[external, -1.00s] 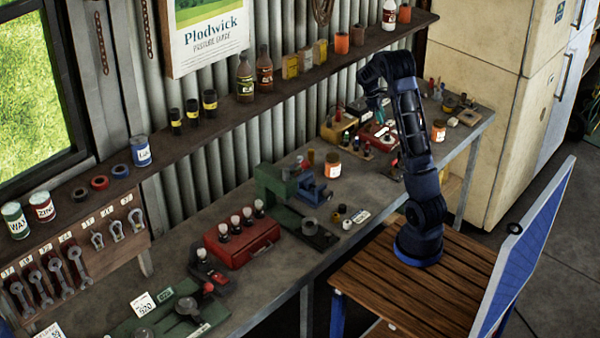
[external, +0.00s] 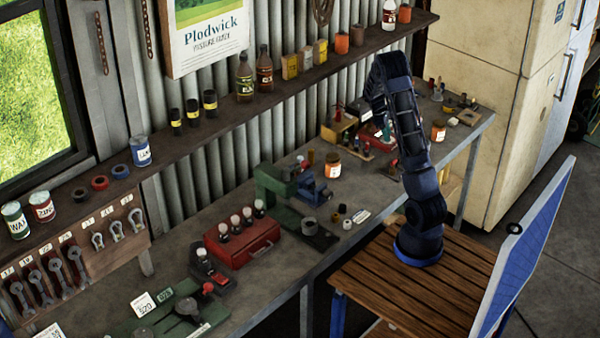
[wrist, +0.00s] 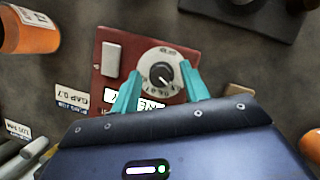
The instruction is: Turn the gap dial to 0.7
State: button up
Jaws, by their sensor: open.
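The gap dial (wrist: 161,73) has a black knob with a white pointer line on a pale round scale plate. It is mounted on a red box (wrist: 112,68), which also shows at the far end of the bench in the external view (external: 368,137), partly covered by my arm. My gripper (wrist: 162,76) is open, its teal fingers on either side of the dial and nothing between them but the knob; I cannot tell if they touch it. The scale numbers are too small to read. A white card (wrist: 69,96) reads "GAP 0.7".
A pale block (wrist: 111,59) stands on the red box left of the dial. An orange jar (wrist: 30,30) stands at the upper left, and a dark flat plate (wrist: 240,12) lies at the upper right. Another orange jar (external: 438,131) is right of my arm on the bench.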

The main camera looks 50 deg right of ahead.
grip_shut()
jog(key=c, duration=1)
grip_release()
jog(key=c, duration=1)
grip_release()
jog(key=shift+m, duration=0.3)
jog(key=c, duration=1)
grip_release()
jog(key=m+y, duration=0.1)
jog(key=m, duration=0.2)
jog(key=shift+d, duration=0.1)
jog(key=c, duration=1)
grip_release()
jog(key=m+y, duration=0.2)
jog(key=m, duration=0.2)
jog(key=shift+d, duration=0.1)
jog(key=c, duration=1)
grip_release()
jog(key=m+y, duration=0.1)
jog(key=m, duration=0.3)
jog(key=shift+d+m, duration=0.1)
jog(key=shift+m, duration=0.2)
jog(key=c, duration=1)
grip_release()
jog(key=shift+m+t+y, duration=0.6)
jog(key=shift+m+y, duration=0.1)
jog(key=shift+m, duration=1.1)
jog(key=c, duration=1)
grip_release()
